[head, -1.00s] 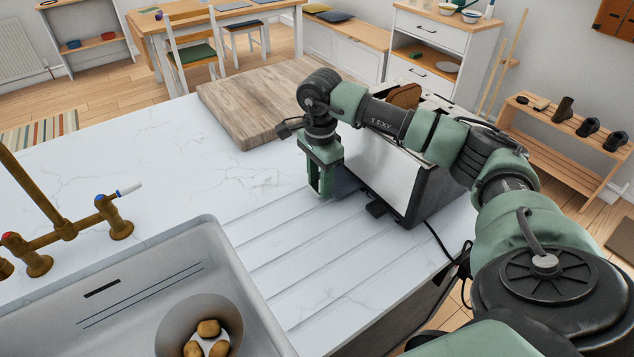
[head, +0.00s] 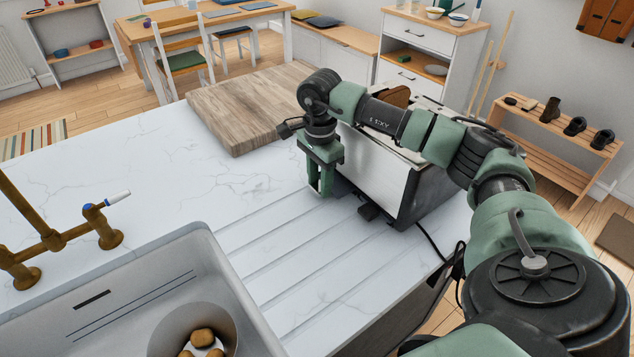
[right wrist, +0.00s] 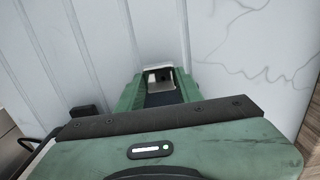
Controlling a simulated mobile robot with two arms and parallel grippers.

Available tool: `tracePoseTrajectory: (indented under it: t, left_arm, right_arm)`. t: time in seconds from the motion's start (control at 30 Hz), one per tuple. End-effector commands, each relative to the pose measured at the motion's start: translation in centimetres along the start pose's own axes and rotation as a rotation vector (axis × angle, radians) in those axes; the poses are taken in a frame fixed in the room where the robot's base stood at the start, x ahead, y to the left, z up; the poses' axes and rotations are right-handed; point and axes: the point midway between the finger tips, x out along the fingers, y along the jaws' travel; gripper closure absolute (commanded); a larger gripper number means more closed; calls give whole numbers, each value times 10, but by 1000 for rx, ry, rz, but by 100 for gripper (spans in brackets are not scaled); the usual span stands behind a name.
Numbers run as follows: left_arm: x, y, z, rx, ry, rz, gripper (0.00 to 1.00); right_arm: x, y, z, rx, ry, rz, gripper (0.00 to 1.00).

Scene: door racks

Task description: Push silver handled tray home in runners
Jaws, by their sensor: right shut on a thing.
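The toaster (head: 373,166), with a pale side and dark end, stands on the worktop, partly behind my right arm. A dark flat piece, seemingly the tray (head: 343,187), shows low at the toaster's near left side, beside my right gripper (head: 321,192). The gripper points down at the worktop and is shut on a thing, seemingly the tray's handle. In the right wrist view, a small pale piece (right wrist: 160,71) shows between the gripper's fingers (right wrist: 158,88). The fingers hide most of the grip, and I cannot see the runners. My left gripper is out of view.
A wooden board (head: 250,105) lies behind the gripper. The sink (head: 205,262) with potatoes and a brass tap (head: 60,240) are at left. A black lever (head: 367,211) juts from the toaster, and its cord (head: 430,238) runs right. The grooved drainer (head: 285,255) is clear.

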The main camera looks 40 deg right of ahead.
Motion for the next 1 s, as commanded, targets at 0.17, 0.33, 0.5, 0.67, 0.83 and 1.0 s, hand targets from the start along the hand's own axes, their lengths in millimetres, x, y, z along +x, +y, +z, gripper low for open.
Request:
tracePoseTrajectory:
  t: [0.17, 0.33, 0.5, 0.67, 0.83, 1.0]
  left_arm:
    - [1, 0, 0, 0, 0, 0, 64]
    - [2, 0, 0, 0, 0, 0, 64]
    - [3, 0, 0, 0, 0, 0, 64]
    - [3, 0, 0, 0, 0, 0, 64]
    - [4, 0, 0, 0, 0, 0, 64]
    - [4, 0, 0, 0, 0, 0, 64]
  right_arm:
    - [0, 0, -5, 1, 0, -1, 100]
    - [0, 0, -9, 0, 0, -1, 100]
    - [0, 0, -13, 1, 0, -1, 100]
    - [0, 0, -17, 1, 0, -1, 100]
    - [0, 0, -22, 1, 0, -1, 100]
    - [-1, 0, -23, 1, 1, -1, 39]
